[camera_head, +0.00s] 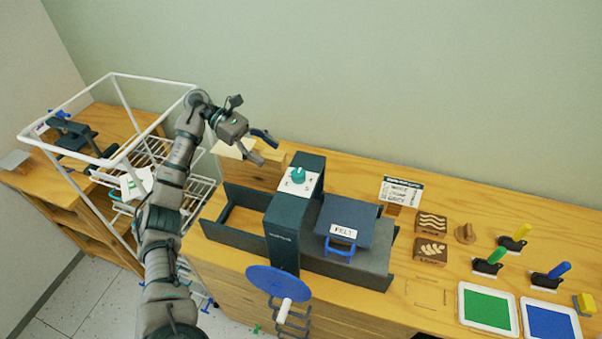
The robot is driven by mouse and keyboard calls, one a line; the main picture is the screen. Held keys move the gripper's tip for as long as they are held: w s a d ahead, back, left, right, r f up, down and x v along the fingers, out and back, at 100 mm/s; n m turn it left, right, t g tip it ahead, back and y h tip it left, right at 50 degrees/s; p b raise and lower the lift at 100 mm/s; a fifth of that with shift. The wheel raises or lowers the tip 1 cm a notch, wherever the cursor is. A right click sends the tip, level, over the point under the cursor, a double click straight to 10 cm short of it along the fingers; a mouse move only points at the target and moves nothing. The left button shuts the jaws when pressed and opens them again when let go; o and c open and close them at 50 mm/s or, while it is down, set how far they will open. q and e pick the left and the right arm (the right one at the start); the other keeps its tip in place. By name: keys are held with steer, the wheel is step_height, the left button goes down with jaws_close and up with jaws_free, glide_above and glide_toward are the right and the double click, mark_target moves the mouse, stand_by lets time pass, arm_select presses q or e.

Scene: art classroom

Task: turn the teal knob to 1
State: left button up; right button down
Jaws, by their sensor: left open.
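The teal knob (298,174) sits on a white dial plate (299,183) on top of a dark upright machine housing (284,222). The plate carries small dark marks, too small to read surely, and I cannot tell which mark the knob points to. My left gripper (268,148) is open and empty. It is up and to the left of the knob in the picture, apart from it, with its fingers toward the right. My right gripper is not in view.
A blue crank wheel (278,281) is on the machine's front. A dark block labelled FELT (344,222) lies on the bed to its right. A white wire rack (148,78) stands left. Stamps (431,223), brayers (490,262) and a green ink tray (487,310) are at right.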

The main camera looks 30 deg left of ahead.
mark_target(297, 172)
arm_select(q)
steer(key=x, duration=0.7)
steer(key=r+x, duration=0.1)
steer(key=x, duration=0.3)
steer(key=shift+d+f, duration=0.2)
steer(key=shift+d, duration=0.4)
steer(key=shift+a+f, duration=0.2)
steer(key=shift+a, duration=0.8)
steer(key=shift+c, duration=0.4)
steer(key=shift+a+f, duration=0.1)
steer(key=shift+a, duration=0.15)
steer(key=c, duration=0.4)
steer(key=shift+a, duration=0.15)
steer(key=c, duration=0.4)
steer(key=shift+s, duration=0.1)
steer(key=shift+c, duration=1.3)
steer(key=shift+d, duration=0.75)
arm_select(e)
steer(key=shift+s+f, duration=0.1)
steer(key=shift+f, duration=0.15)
